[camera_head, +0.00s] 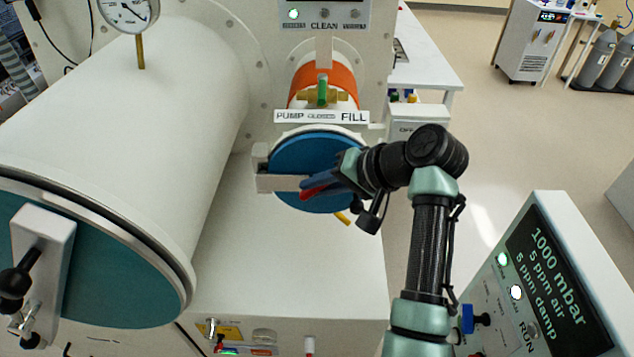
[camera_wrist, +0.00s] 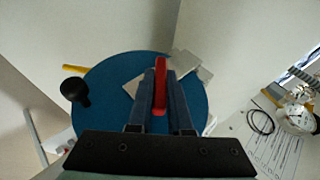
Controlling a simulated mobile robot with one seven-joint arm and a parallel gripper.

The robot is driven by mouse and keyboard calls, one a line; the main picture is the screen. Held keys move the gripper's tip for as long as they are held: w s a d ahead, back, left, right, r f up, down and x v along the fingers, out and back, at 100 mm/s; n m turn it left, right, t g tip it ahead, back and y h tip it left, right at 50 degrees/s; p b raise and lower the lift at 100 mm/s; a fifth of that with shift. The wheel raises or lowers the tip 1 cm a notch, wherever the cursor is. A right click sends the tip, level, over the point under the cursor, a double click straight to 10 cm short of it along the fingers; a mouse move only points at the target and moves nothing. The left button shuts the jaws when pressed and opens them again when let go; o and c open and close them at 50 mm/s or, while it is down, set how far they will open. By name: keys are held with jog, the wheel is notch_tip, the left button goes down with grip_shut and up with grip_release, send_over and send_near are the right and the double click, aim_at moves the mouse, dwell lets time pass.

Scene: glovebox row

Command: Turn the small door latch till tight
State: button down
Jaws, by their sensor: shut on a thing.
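The small door (camera_head: 292,150) is a round blue disc at the end of the small chamber, and it looks closed in the head view. It also fills the middle of the wrist view (camera_wrist: 110,80). A pale bar (camera_head: 278,183) lies across it. The latch (camera_wrist: 160,85) is a red handle at the door's centre. My gripper (camera_wrist: 161,80) is shut on the latch, with one dark finger on each side of it. In the head view my gripper (camera_head: 318,186) reaches the door from the right and hides part of the latch.
A large chamber with a teal door (camera_head: 120,270) and black-knobbed clamp stands at the left. A PUMP, CLOSED, FILL label (camera_head: 322,116) and a brass valve sit above the small door. A display panel (camera_head: 555,270) stands at the lower right.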

dwell(0.4)
jog(key=c, duration=0.8)
grip_release()
jog(key=shift+c, duration=0.2)
jog(key=b+v, duration=0.3)
jog(key=v, duration=1)
